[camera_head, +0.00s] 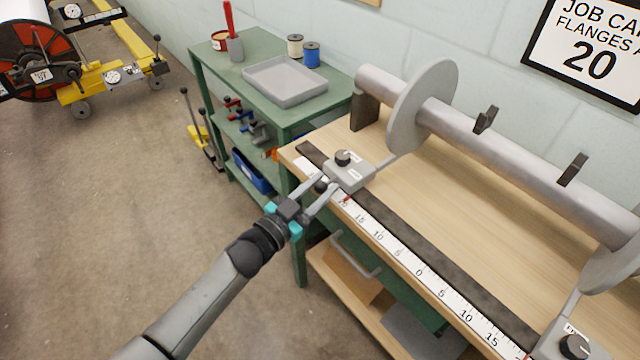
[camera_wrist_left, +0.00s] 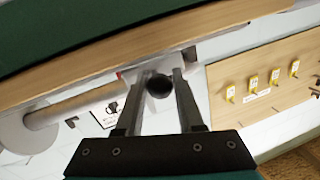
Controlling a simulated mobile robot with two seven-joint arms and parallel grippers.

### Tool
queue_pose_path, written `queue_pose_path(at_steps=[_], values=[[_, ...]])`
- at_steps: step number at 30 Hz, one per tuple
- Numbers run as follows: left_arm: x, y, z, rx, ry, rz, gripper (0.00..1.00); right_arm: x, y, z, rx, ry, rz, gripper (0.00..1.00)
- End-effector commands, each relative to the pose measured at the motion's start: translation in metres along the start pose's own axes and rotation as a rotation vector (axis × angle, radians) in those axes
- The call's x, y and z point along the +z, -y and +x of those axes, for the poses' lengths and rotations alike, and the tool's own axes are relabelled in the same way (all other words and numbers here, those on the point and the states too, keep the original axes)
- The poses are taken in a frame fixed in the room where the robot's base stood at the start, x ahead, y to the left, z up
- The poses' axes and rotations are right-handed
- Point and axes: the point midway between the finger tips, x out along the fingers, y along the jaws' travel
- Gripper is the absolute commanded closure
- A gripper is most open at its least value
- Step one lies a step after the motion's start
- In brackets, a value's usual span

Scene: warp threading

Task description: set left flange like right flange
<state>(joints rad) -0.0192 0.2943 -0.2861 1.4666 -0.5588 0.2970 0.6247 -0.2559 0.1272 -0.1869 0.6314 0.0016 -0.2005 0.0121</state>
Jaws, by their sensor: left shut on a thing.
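The left flange (camera_head: 422,105) is a grey disc on the beam's left part. Its grey slider block (camera_head: 349,174) with a black knob sits on a dark rail; a red pointer shows by the scale's left end, near a number I cannot read surely. The right flange (camera_head: 612,262) is partly cut off, with its slider block (camera_head: 572,345) at the lower right. My left gripper (camera_head: 323,188) is shut on the black ball handle at the left block's front. The ball handle (camera_wrist_left: 159,86) shows between the fingers in the left wrist view. My right gripper is out of view.
The scale (camera_head: 419,271) runs along the bench's front edge, 0 in the middle. The grey beam (camera_head: 500,145) lies behind it. A wall card (camera_head: 590,50) reads "FLANGES" and "20". A green shelf cart (camera_head: 225,60) with a grey tray stands left.

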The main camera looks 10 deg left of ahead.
Motion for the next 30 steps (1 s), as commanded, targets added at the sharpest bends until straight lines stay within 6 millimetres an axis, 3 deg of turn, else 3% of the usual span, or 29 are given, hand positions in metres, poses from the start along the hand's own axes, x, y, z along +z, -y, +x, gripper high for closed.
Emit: queue_pose_path(at_steps=[2, 3, 10, 30], values=[[-0.0001, 0.0008, 0.0003, -0.002, 0.001, 0.000, 1.00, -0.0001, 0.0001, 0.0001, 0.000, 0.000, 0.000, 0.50], [-0.0001, 0.0008, 0.0003, -0.002, 0.001, 0.000, 0.59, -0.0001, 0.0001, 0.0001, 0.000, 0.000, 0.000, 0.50], [0.0000, 0.0004, 0.0001, -0.001, 0.000, -0.001, 0.34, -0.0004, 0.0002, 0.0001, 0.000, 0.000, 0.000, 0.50], [0.0028, 0.0073, 0.0014, 0.000, 0.000, 0.002, 0.34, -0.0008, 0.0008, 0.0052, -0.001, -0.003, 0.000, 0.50]])
